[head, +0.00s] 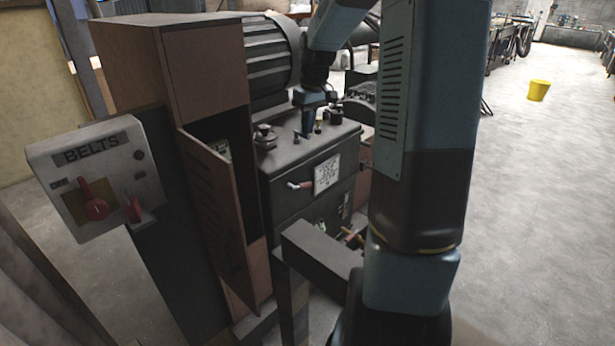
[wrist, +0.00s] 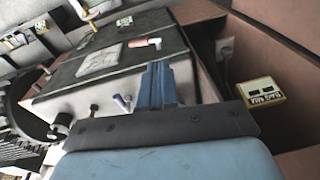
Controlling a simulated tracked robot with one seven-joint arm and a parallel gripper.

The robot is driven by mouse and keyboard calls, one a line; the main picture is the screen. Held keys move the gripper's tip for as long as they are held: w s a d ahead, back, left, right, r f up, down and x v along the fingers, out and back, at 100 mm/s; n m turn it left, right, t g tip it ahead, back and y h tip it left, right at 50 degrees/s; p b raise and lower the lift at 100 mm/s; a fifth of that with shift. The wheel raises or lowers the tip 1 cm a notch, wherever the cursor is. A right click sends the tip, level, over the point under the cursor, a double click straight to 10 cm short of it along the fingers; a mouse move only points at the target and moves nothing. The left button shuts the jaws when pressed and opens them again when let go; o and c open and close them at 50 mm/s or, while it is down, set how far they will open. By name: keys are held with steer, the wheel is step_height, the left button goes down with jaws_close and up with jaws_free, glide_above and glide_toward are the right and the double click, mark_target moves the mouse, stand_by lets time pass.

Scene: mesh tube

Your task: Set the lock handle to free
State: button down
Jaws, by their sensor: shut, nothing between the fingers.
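A short lever handle with a pale shaft and a red end (head: 300,185) sits on the dark front face of the machine, beside a white placard (head: 326,174). It points roughly sideways towards the placard. It also shows in the wrist view (wrist: 146,42), beyond the fingertips. The placard's writing is too small to read, so I cannot tell which setting the handle is at. My gripper (head: 307,129) is over the machine's top, above and apart from the handle. In the wrist view its blue fingers (wrist: 155,72) are together and empty.
Small knobs (head: 265,136) stand on the machine top near my gripper. A brown cabinet (head: 205,75) with an open door (head: 222,220) is on the left. A BELTS box (head: 97,180) with red controls is further left. Open floor lies right, with a yellow bucket (head: 538,91).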

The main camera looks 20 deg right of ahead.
mark_target(308, 183)
steer(key=w+d+f+y, duration=0.3)
steer(key=w+d+f, duration=0.5)
steer(key=d+f, duration=0.3)
steer(key=shift+n, duration=0.3)
steer(key=x, duration=1.5)
steer(key=shift+s+a+r, duration=0.1)
steer(key=shift+a+r, duration=0.1)
steer(key=shift+a, duration=0.15)
steer(key=shift+f+y, duration=0.6)
steer(key=shift+f, duration=0.15)
steer(key=shift+a, duration=0.1)
